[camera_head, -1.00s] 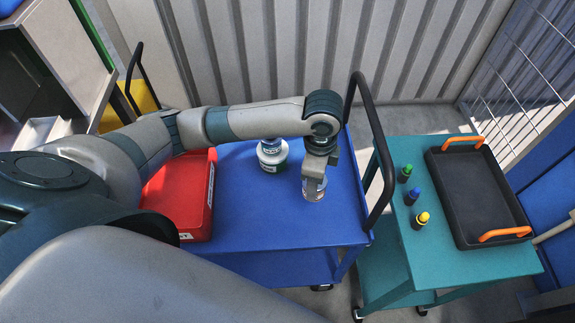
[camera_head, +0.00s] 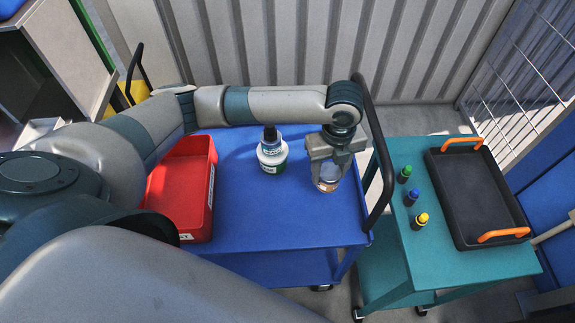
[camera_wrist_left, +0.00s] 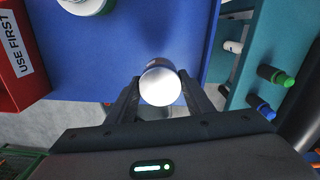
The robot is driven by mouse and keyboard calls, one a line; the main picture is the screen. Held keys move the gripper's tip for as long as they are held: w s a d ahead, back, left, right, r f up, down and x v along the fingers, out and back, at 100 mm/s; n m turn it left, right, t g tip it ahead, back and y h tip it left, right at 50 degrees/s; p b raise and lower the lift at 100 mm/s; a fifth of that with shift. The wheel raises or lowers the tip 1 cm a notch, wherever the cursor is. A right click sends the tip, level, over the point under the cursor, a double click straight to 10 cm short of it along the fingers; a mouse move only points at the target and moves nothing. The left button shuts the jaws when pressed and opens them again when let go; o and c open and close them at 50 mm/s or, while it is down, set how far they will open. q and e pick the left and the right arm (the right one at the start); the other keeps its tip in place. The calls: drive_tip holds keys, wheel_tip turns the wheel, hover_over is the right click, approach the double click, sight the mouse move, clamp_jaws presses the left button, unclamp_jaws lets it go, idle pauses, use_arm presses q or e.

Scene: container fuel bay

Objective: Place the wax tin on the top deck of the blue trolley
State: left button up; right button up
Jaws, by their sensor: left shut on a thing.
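The wax tin (camera_head: 326,184), a small round tin with a shiny silver lid, is between the fingers of my left gripper (camera_head: 329,169), which is shut on it. In the left wrist view the tin (camera_wrist_left: 160,87) shows lid-on between both fingers (camera_wrist_left: 160,97). The blue trolley (camera_head: 245,220) has a flat blue top deck, and the tin is over its right part in the head view. I cannot tell whether the tin touches the deck. My right gripper is not in view.
A white and green bottle (camera_head: 272,156) stands on the deck left of the tin. A red bin (camera_head: 211,190) sits at the deck's left end. The trolley's black handle (camera_head: 378,150) rises at the right. A teal trolley (camera_head: 385,262) beyond it holds small bottles and a black tray (camera_head: 478,198).

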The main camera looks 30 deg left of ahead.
use_arm(q)
drive_tip(key=shift+f, duration=0.1)
drive_tip(key=shift+f, duration=0.3)
drive_tip(key=p, duration=0.1)
hover_over(323, 201)
wheel_tip(323, 201, down, 5)
drive_tip(key=shift+r, duration=0.2)
drive_tip(key=shift+f, duration=0.4)
drive_tip(key=shift+f+p, duration=0.25)
drive_tip(key=shift+p, duration=0.05)
wheel_tip(323, 201, down, 3)
drive_tip(key=shift+r+p, duration=0.15)
drive_tip(key=shift+p, duration=0.2)
drive_tip(key=shift+f, duration=0.3)
